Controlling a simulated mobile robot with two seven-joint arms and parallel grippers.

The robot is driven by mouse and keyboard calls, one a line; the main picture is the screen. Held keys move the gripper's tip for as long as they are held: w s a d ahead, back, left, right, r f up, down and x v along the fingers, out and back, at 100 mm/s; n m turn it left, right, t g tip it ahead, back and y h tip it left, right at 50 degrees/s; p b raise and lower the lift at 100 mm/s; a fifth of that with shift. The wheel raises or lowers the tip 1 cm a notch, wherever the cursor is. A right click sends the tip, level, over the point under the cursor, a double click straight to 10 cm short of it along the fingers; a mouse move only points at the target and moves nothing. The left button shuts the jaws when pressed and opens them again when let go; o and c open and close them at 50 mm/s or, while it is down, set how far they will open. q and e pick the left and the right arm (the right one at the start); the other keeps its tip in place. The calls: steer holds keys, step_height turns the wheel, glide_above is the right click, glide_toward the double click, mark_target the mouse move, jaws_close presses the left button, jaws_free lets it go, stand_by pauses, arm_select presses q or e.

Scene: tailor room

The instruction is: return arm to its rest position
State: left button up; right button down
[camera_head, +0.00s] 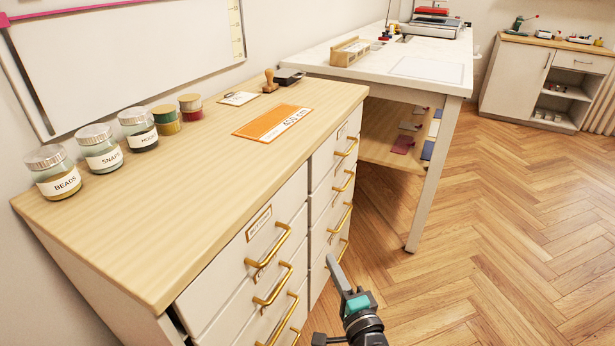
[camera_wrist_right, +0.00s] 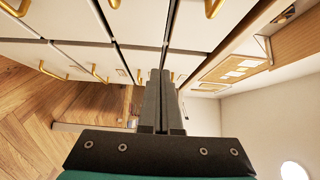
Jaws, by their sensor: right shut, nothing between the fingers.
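My right gripper (camera_head: 333,262) shows at the bottom centre of the head view, in front of the white drawer cabinet (camera_head: 213,287). Its fingers point up and away from me, beside the drawer fronts. In the right wrist view the two fingers (camera_wrist_right: 160,75) lie together, shut and empty. Drawer fronts with gold handles (camera_wrist_right: 213,8) lie beyond them in that view; whether the fingertips touch the cabinet cannot be told. My left gripper is not in view.
The wooden cabinet top (camera_head: 170,215) holds several labelled jars (camera_head: 103,152), an orange card (camera_head: 265,122) and a stamp (camera_head: 270,82). A white table (camera_head: 430,72) stands behind. Gold handles (camera_head: 268,245) stick out from the drawers. The wooden floor (camera_head: 490,230) at right is clear.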

steer(key=s+d+f+n+g+h+p, duration=0.1)
steer(key=s+d+f+n+g+p, duration=0.3)
steer(key=s+f, duration=0.45)
steer(key=s+d+f+n+g+h+p, duration=0.15)
steer(key=s+d+f+n+g, duration=0.35)
steer(key=f, duration=0.6)
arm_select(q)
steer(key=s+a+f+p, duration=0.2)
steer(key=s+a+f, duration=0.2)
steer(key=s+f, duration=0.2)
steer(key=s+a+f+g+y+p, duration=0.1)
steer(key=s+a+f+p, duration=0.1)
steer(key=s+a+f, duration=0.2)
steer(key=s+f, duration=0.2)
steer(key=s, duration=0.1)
arm_select(e)
steer(key=s+d+f+n+g, duration=0.1)
steer(key=s+f+n+g, duration=0.1)
steer(key=s, duration=0.6)
steer(key=s+d+f+n+g+h, duration=0.1)
steer(key=s+d+f+n+g, duration=0.1)
steer(key=s, duration=0.6)
steer(key=s+d+f+n+g+h, duration=0.1)
steer(key=s+f+n, duration=0.3)
steer(key=s, duration=0.4)
steer(key=shift+s+d+n+g, duration=0.25)
steer(key=shift+d+n+g, duration=0.2)
steer(key=shift+g, duration=0.25)
